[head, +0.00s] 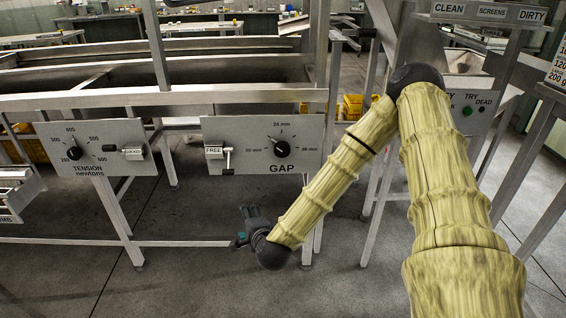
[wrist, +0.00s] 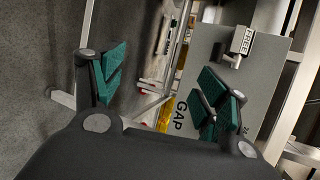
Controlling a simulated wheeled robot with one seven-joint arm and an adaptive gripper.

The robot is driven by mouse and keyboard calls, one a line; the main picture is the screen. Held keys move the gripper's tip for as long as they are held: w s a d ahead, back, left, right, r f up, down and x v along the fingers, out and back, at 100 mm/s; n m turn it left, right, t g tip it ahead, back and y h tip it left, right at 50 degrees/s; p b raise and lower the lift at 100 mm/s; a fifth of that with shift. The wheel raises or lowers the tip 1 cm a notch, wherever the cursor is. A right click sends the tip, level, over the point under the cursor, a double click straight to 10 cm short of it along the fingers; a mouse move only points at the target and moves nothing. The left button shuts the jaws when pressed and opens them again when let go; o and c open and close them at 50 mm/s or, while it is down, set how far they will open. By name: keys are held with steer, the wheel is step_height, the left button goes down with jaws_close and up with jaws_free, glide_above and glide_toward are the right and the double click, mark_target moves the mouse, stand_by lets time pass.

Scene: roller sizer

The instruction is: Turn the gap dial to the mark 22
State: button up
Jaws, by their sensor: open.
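The gap dial (head: 282,149) is a black round knob on a grey panel (head: 244,132), above the word GAP. My gripper (head: 240,226) is below and left of the dial, clear of the panel. In the wrist view my gripper (wrist: 160,82) has its teal fingers wide apart with nothing between them. The right finger covers part of the panel (wrist: 262,75), and the dial is largely hidden there.
A small lever (head: 228,160) with a FREE tag (head: 214,152) sits left of the dial. A TENSION panel (head: 92,133) with its own knob (head: 74,153) and a LOCKED tag stands further left. Metal frame legs and a low rail surround my gripper.

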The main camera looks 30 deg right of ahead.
steer(key=w+d+r+m+t+h+b, duration=0.2)
steer(key=w+d+r+m+h+b, duration=0.25)
steer(key=d+m, duration=0.35)
steer(key=m+h+b, duration=0.1)
steer(key=m+h, duration=0.3)
steer(key=m, duration=0.1)
glide_toward(283, 153)
steer(key=shift+y, duration=0.45)
steer(key=x, duration=0.7)
steer(key=b+x, duration=0.1)
steer(key=x, duration=0.2)
steer(key=shift+w+d+r, duration=0.25)
steer(key=shift+d+r, duration=0.05)
steer(key=shift+d, duration=0.15)
steer(key=shift+c, duration=0.5)
steer(key=c, duration=0.9)
